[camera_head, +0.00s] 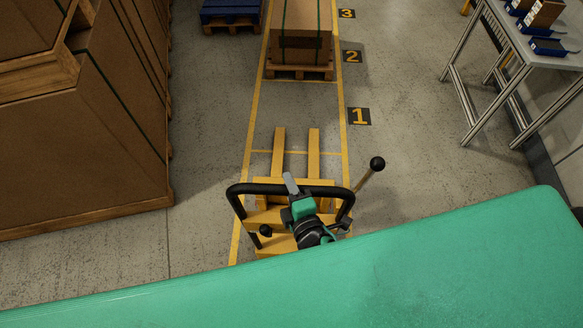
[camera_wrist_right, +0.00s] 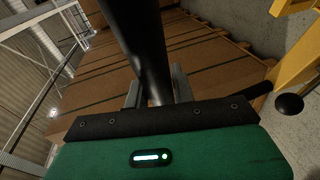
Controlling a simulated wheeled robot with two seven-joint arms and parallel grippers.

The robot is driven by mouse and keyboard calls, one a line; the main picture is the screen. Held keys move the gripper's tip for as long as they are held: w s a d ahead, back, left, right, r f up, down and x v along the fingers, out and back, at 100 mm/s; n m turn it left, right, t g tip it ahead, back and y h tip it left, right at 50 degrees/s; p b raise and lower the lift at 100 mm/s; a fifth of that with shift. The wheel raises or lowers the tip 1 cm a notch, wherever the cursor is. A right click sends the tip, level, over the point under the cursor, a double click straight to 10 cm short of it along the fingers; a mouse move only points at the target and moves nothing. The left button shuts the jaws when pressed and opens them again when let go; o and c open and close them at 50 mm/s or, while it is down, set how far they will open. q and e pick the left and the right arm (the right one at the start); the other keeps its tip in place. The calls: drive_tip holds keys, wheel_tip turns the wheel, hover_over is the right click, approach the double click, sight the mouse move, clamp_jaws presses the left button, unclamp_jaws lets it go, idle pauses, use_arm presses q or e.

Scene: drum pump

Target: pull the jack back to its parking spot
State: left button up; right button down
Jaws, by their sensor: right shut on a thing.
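The yellow pallet jack (camera_head: 279,148) stands in the yellow-lined lane in the head view, its two forks pointing away from me. The forks are empty and their tips reach past a yellow cross line. Its black loop handle (camera_head: 250,188) is at the near end; the handle bar also runs through the right wrist view (camera_wrist_right: 137,45). My right gripper (camera_head: 291,184) is shut on the handle bar, with its grey fingers on either side of it. The gripper body and arm hide part of the jack. My left gripper is not in view.
A loaded pallet (camera_head: 300,72) stands farther up the lane, apart from the fork tips. Floor plates 1 (camera_head: 360,116), 2 (camera_head: 352,57) and 3 (camera_head: 347,14) line the lane's right side. Large brown crates (camera_head: 80,140) stand left; a workbench (camera_head: 545,50) stands right. Floor between lane and bench is clear.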

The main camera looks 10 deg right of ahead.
drive_tip(key=s+a+b, duration=0.1)
drive_tip(key=s+b, duration=0.1)
drive_tip(key=s, duration=0.4)
drive_tip(key=shift+a+f, duration=0.3)
drive_tip(key=shift+a, duration=0.05)
drive_tip(key=shift+s, duration=0.1)
drive_tip(key=c, duration=1.2)
unclamp_jaws()
drive_tip(key=shift+o, duration=0.2)
drive_tip(key=shift+r, duration=0.1)
drive_tip(key=shift+r, duration=0.1)
